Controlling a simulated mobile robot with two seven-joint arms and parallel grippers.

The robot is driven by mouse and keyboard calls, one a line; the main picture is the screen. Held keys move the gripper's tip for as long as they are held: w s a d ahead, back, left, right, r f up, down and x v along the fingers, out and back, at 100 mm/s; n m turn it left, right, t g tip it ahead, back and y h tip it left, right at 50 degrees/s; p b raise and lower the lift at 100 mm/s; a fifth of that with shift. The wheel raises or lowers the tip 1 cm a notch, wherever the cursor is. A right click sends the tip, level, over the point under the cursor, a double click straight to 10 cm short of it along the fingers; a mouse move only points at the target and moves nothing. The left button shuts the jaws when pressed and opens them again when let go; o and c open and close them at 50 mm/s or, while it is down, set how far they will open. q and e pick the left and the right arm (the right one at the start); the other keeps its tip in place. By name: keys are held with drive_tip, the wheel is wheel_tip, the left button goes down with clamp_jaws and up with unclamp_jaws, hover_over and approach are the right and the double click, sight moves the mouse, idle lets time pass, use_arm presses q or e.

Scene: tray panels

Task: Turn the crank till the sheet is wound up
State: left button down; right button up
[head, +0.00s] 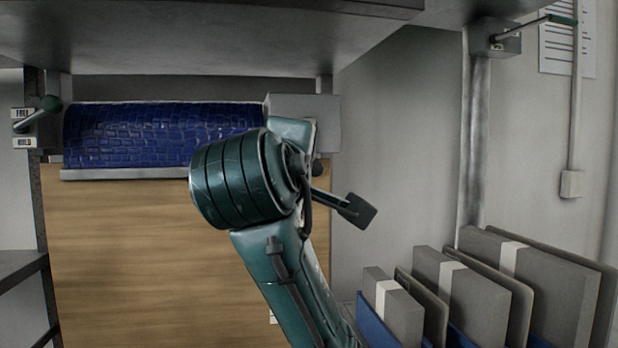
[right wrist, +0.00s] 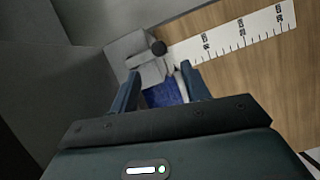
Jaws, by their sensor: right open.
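The blue, brick-patterned sheet (head: 150,130) shows as a wide curved band, with a grey bar (head: 120,174) along its lower edge. In the right wrist view my right gripper (right wrist: 160,70) is open and empty. A dark round knob (right wrist: 158,47) on a grey block lies just beyond its fingertips, apart from them. Blue sheet (right wrist: 160,94) shows between the fingers. My right fingers are hidden in the head view.
Below the sheet is a wooden board (head: 130,250); a white scale (right wrist: 240,35) lies on it. A grey shelf (head: 200,50) overhangs above. Another green-handled crank (head: 540,25) tops a post at right. Grey panels (head: 550,290) stand in a blue rack at lower right.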

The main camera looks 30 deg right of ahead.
drive_tip(key=shift+v, duration=1.35)
